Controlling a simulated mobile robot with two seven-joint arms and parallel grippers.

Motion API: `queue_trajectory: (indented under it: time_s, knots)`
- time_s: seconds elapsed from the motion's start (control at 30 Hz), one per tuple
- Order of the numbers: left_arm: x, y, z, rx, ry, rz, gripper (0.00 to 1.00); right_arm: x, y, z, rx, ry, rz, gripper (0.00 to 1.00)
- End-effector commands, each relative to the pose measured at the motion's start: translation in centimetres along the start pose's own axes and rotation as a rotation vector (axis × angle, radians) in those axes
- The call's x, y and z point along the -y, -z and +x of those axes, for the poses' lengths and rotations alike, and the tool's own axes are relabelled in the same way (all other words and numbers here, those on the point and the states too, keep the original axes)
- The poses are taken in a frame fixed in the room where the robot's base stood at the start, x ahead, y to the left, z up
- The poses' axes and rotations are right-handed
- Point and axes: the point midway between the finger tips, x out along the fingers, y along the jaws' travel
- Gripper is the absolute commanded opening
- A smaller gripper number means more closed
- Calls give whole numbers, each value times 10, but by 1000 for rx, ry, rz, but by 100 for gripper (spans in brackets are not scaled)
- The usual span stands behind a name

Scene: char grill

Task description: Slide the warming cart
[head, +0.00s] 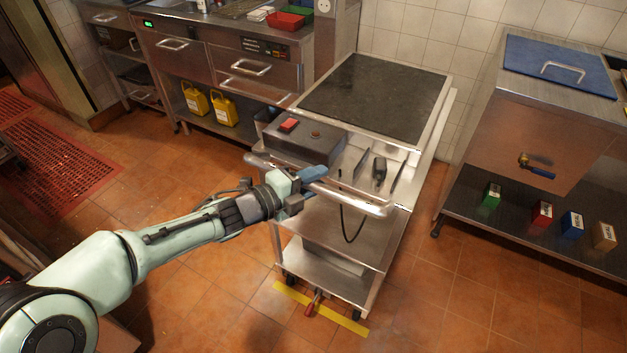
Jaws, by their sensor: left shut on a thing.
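The warming cart (425,130) is a steel trolley with a dark flat top, lower shelves and black casters. It stands in the middle of the head view. A control box with a red switch (288,125) sits at its near end. A steel push handle (345,199) runs across that near end. My left gripper (305,187) is shut on the handle, left of its middle. The fingers hide that stretch of the bar. My right gripper is not in view.
A yellow floor strip (345,322) lies by the cart's near casters, with a red-handled lever (312,304) above it. A steel counter (205,45) stands behind left, holding yellow jugs (224,108) below. Another steel table (545,130) stands right. The near tiled floor is clear.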

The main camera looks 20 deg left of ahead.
Motion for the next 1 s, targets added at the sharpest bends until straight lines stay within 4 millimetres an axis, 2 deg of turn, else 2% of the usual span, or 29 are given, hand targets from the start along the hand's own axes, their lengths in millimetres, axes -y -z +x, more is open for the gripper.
queue_trajectory:
  time_s: [0.43,0.47,0.5,0.53,0.83,1.0]
  knots:
    - [-2,1,-1,-2,-4,0,0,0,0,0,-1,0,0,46]
    - [-2,1,-2,-2,-4,0,33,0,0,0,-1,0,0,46]
    - [-2,1,-2,-2,-4,0,46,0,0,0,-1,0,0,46]
    - [-2,1,-1,-2,-4,0,51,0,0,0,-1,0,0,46]
    - [0,0,-2,-1,-1,0,51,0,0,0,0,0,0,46]
    - [1,-1,-21,3,0,0,51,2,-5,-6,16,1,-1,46]
